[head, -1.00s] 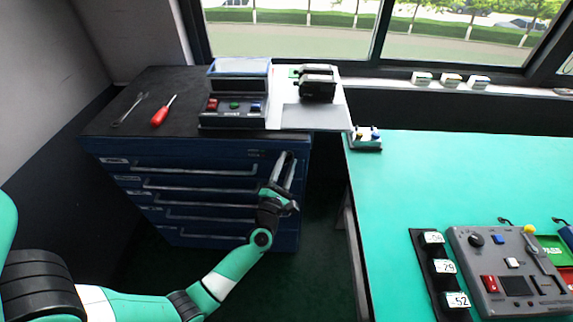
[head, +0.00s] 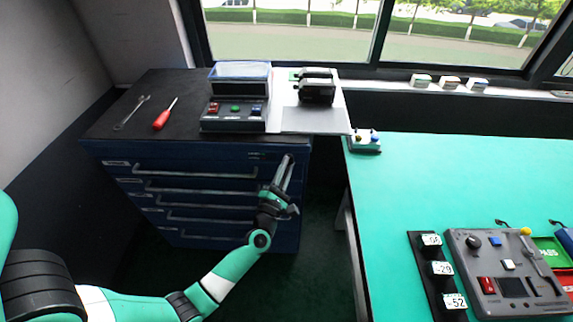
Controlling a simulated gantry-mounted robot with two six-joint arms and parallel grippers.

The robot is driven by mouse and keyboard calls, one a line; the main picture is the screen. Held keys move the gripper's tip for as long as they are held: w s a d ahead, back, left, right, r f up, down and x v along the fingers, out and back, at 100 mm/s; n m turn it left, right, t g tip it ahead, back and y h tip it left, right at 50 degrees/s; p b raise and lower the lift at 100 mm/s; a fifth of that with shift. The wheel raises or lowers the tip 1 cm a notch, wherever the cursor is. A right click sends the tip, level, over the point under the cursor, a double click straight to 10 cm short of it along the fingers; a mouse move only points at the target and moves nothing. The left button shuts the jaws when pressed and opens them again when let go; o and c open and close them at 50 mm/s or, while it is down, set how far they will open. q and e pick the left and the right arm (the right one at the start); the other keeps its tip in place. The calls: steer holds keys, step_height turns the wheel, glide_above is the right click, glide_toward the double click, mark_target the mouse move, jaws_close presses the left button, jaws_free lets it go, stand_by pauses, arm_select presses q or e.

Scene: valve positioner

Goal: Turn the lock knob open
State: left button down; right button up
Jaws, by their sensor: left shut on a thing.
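The dark blue drawer cabinet (head: 215,155) stands at the left, with several long drawer handles on its front. My left gripper (head: 287,163) reaches the upper right of the cabinet front, its fingers pointing up and away from me. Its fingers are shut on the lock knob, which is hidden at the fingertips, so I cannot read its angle. All the drawers look closed. My right gripper is out of view.
On the cabinet top lie a wrench (head: 131,113), a red screwdriver (head: 165,114) and a button box (head: 234,117). The green table (head: 420,185) stands to the right, with a grey control panel (head: 505,270). A floor gap separates the cabinet and table.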

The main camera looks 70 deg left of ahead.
arm_select(q)
steer(key=shift+r+m+g+h+p, duration=0.15)
steer(key=shift+m+g+h+p, duration=0.6)
steer(key=shift+m+p, duration=2.6)
steer(key=shift+r+m+g+h+p, duration=0.2)
steer(key=shift+m+g+h+p, duration=0.5)
steer(key=shift+m+p, duration=2.65)
steer(key=shift+r+m+g+h+p, duration=0.15)
steer(key=shift+m+g+h+p, duration=0.85)
steer(key=shift+p, duration=4.35)
steer(key=shift+m+t+y, duration=0.25)
steer(key=shift+m+y, duration=0.05)
steer(key=shift+y, duration=0.15)
steer(key=c, duration=1)
jaws_free()
steer(key=shift+f, duration=0.1)
steer(key=shift+o, duration=0.2)
